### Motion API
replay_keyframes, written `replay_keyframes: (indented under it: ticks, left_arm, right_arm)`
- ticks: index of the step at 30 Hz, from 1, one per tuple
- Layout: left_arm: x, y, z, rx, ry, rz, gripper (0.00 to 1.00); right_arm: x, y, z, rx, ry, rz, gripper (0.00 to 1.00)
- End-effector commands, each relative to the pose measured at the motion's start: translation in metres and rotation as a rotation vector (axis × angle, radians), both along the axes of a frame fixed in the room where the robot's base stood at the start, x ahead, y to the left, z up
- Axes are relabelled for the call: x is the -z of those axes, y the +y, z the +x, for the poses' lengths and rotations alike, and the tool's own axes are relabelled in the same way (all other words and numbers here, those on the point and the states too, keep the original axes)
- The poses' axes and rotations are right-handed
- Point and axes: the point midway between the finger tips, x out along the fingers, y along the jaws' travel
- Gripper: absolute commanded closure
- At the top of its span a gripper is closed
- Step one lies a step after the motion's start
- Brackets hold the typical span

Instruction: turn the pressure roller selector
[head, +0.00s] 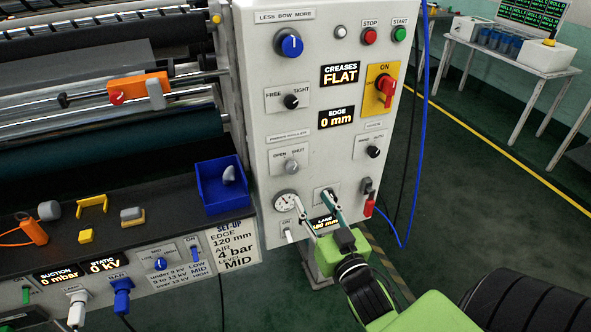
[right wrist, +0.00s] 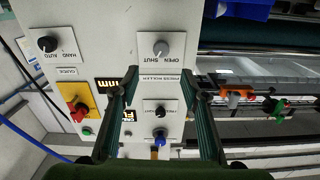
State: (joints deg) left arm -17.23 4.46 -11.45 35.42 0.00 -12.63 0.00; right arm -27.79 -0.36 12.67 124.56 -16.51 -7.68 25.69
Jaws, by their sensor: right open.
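The pressure roller selector is a small grey knob (head: 292,166) on a white plate marked OPEN and SHUT, low on the grey control panel (head: 262,100). Its pointer direction is too small to tell. In the right wrist view, which is upside down, the grey knob (right wrist: 160,48) shows just beyond the fingertips, roughly centred between them. My right gripper (head: 312,197) is open and empty, its two fingers spread in front of the panel, below the selector in the head view. In the right wrist view the open fingers (right wrist: 162,80) frame the press roller label. My left gripper is not in view.
Near the selector are a pressure gauge (head: 286,202), a hand/auto knob (head: 374,152) and a free/sight knob (head: 291,101). A red and yellow main switch (head: 386,87) is on the right. A blue bin (head: 222,185) stands on the dark shelf at left. A blue cable hangs right of the panel.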

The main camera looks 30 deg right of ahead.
Motion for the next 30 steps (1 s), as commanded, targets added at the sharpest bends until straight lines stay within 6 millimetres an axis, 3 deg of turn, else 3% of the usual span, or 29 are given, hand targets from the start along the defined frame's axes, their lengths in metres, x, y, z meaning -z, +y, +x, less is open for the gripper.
replay_keyframes:
  ticks: [4, 15, 21, 30]
  left_arm:
    - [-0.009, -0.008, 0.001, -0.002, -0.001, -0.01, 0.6]
    - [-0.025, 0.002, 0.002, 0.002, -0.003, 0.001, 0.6]
    - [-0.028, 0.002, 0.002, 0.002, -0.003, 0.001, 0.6]
    - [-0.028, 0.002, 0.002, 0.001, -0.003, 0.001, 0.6]
  right_arm:
    - [-0.003, -0.006, 0.027, -0.002, -0.002, -0.001, 0.59]
    - [-0.002, -0.023, 0.101, -0.002, 0.0, 0.0, 0.59]
    - [0.0, -0.028, 0.12, -0.002, 0.002, -0.002, 0.59]
    - [0.001, -0.029, 0.125, -0.001, 0.003, 0.0, 0.59]
